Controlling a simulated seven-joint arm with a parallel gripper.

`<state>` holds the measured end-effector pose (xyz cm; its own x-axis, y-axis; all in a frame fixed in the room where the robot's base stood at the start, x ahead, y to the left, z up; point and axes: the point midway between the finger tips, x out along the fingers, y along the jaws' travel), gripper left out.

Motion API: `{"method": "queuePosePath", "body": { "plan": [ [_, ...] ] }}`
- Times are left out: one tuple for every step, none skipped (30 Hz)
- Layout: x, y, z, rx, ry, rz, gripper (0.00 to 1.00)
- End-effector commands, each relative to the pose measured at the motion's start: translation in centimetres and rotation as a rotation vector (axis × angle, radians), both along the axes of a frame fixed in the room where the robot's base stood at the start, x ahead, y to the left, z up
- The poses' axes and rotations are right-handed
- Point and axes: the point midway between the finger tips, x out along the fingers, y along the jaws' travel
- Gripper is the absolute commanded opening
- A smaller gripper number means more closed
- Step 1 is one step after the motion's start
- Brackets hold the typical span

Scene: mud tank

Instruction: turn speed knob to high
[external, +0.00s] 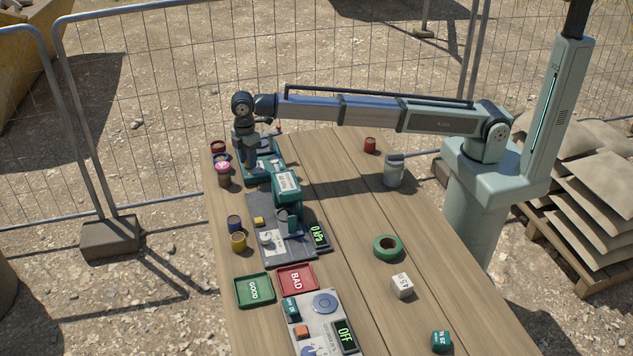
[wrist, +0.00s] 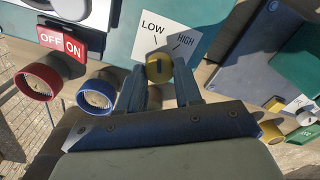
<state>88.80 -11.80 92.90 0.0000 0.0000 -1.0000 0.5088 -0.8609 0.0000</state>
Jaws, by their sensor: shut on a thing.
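The speed knob (wrist: 159,67) is small, round and yellow with a dark mark on its face. In the wrist view it sits beside a white label (wrist: 168,40) reading LOW on the left and HIGH on the right. My gripper (wrist: 159,80) has one finger on each side of the knob and is shut on it. In the external view my gripper (external: 248,158) reaches down at the teal machine (external: 262,172) near the table's far left end. The knob is hidden there by my arm.
A red OFF/ON plate (wrist: 62,44), a red-rimmed jar (wrist: 38,81) and a blue-rimmed jar (wrist: 95,97) lie left of my fingers. The table's right side has clear patches around a green tape roll (external: 376,247).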

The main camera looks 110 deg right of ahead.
Motion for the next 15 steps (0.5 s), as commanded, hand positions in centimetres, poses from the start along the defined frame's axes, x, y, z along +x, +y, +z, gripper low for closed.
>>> {"method": "queuePosePath", "body": {
  "plan": [
    [0.02,-0.03,0.01,0.000,0.000,-0.036,0.04],
    [0.02,-0.03,0.01,0.000,0.000,-0.060,0.04],
    [0.02,-0.03,0.01,0.000,0.000,-0.095,0.04],
    [0.03,-0.04,0.01,0.000,0.000,-0.121,0.04],
    [0.03,-0.05,0.01,0.000,0.000,-0.149,0.04],
    [0.04,-0.06,0.02,0.000,0.000,-0.187,0.04],
    [0.03,-0.07,0.02,0.000,0.000,-0.215,0.04],
    [0.05,-0.08,0.01,0.000,0.000,-0.244,0.04],
    [0.04,-0.09,0.01,0.000,0.000,-0.283,0.04],
    [0.05,-0.10,0.01,0.000,0.000,-0.311,0.04],
    [0.04,-0.10,0.01,0.000,0.000,-0.339,0.04],
    [0.05,-0.12,0.01,0.000,0.000,-0.377,0.04],
    [0.05,-0.13,0.02,0.000,0.000,-0.404,0.04],
    [0.05,-0.13,0.02,0.000,0.000,-0.431,0.04],
    [0.05,-0.14,0.02,0.000,0.000,-0.467,0.04]
  ]
}}
